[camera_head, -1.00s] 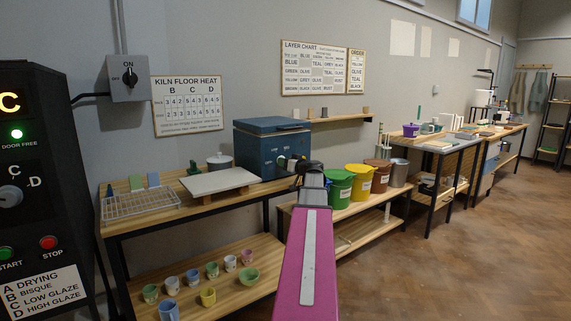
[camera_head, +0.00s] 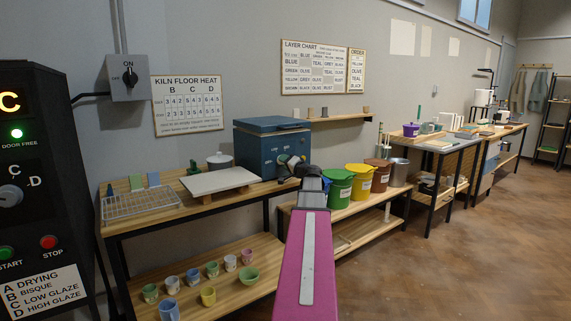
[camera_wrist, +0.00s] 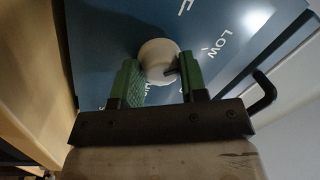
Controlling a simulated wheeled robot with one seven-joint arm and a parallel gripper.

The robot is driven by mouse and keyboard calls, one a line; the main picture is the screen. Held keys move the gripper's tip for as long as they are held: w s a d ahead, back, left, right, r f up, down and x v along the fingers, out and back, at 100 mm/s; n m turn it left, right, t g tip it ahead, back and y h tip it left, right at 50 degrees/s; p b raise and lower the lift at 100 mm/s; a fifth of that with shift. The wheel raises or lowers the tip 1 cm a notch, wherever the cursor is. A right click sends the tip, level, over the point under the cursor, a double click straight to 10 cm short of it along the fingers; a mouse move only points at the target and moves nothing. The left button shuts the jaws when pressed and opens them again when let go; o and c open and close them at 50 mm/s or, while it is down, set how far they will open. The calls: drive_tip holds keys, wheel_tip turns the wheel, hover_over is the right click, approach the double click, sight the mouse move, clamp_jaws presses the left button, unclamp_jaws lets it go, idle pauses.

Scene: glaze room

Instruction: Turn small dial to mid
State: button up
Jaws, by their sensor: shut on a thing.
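The small dial (camera_wrist: 156,52) is a round cream knob on the front of the blue box (camera_head: 258,152). In the wrist view my gripper (camera_wrist: 159,68) has its two green fingers on either side of the knob, shut on it. A dark mark shows at the knob's right edge, near the right finger. The word LOW is printed on the blue face right of the knob, and part of another letter shows above. Lettering below is mostly hidden by the fingers. In the head view my gripper (camera_head: 291,163) is at the box's front and hides the dial.
The box stands on a wooden bench with a white slab (camera_head: 219,181) on supports to its left. Green, yellow and brown buckets (camera_head: 339,190) stand close to the right. Cups sit on the lower shelf. The floor at right is clear.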

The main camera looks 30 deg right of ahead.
drive_tip(key=m, duration=0.4)
drive_tip(key=m+h, duration=0.1)
drive_tip(key=m, duration=0.3)
drive_tip(key=shift+w+a+r+t+h, duration=0.1)
drive_tip(key=shift+w+t+h, duration=0.05)
drive_tip(key=shift+t+h, duration=0.15)
drive_tip(key=m+h, duration=0.1)
drive_tip(key=m, duration=0.7)
drive_tip(key=shift+h, duration=0.4)
drive_tip(key=shift+r, duration=0.1)
drive_tip(key=o, duration=0.9)
drive_tip(key=shift+w, duration=0.1)
drive_tip(key=s+f, duration=0.1)
drive_tip(key=s, duration=0.9)
drive_tip(key=shift+s+f, duration=0.3)
drive_tip(key=shift+s, duration=0.1)
